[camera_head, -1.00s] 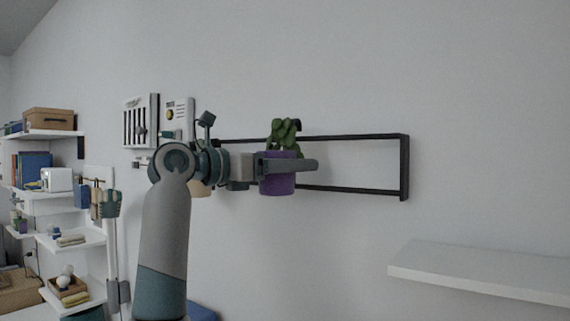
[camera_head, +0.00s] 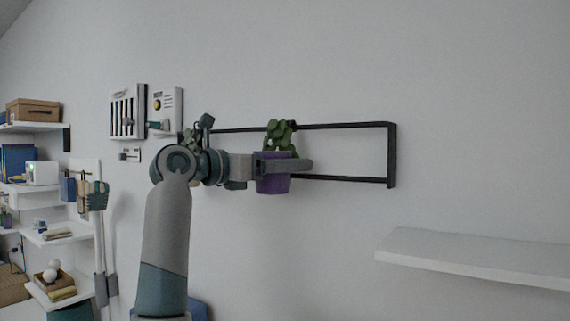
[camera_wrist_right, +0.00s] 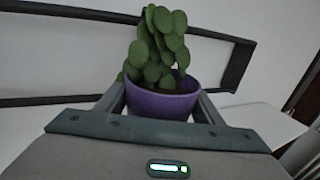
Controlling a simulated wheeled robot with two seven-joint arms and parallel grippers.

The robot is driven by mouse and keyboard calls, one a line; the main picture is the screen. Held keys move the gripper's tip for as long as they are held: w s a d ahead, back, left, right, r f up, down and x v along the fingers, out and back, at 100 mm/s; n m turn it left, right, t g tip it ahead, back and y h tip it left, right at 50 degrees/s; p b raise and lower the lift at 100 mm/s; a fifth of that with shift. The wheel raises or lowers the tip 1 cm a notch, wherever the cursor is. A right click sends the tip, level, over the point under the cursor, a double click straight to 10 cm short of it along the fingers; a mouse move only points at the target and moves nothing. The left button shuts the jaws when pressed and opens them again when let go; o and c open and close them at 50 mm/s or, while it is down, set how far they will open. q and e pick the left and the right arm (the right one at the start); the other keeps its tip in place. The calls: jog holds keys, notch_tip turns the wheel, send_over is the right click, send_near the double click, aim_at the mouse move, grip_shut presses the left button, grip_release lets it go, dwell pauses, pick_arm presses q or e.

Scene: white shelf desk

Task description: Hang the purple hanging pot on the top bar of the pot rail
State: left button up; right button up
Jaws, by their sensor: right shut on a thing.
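The purple hanging pot (camera_head: 272,181) holds a green leafy plant and is upright in front of the black pot rail (camera_head: 391,155) on the wall. My right gripper (camera_head: 300,166) is shut on the pot, one finger showing across its front. In the right wrist view the purple pot (camera_wrist_right: 160,104) sits between both fingers, with the rail (camera_wrist_right: 60,101) behind it. The plant overlaps the top bar (camera_head: 340,125) in the head view. Whether the pot's hook touches that bar I cannot tell. My left gripper is not in view.
A white wall shelf (camera_head: 470,255) stands out at the lower right. White shelves with boxes (camera_head: 33,111) are at the far left. The rail's right part is clear.

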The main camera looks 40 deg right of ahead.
dwell(0.3)
jog(key=o, duration=1.3)
jog(key=shift+o, duration=1)
jog(key=shift+d+f, duration=0.1)
jog(key=shift+d, duration=0.05)
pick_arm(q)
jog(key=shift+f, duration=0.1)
pick_arm(e)
jog(key=shift+w+a+f+b, duration=0.1)
jog(key=shift+a+b, duration=0.25)
jog(key=shift+a, duration=0.3)
pick_arm(q)
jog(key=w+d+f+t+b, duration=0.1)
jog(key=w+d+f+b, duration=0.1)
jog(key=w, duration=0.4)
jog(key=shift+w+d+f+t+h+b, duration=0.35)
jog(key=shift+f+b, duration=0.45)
jog(key=shift+b, duration=0.6)
pick_arm(e)
jog(key=w+a, duration=0.1)
jog(key=a, duration=1.5)
jog(key=shift+w, duration=0.2)
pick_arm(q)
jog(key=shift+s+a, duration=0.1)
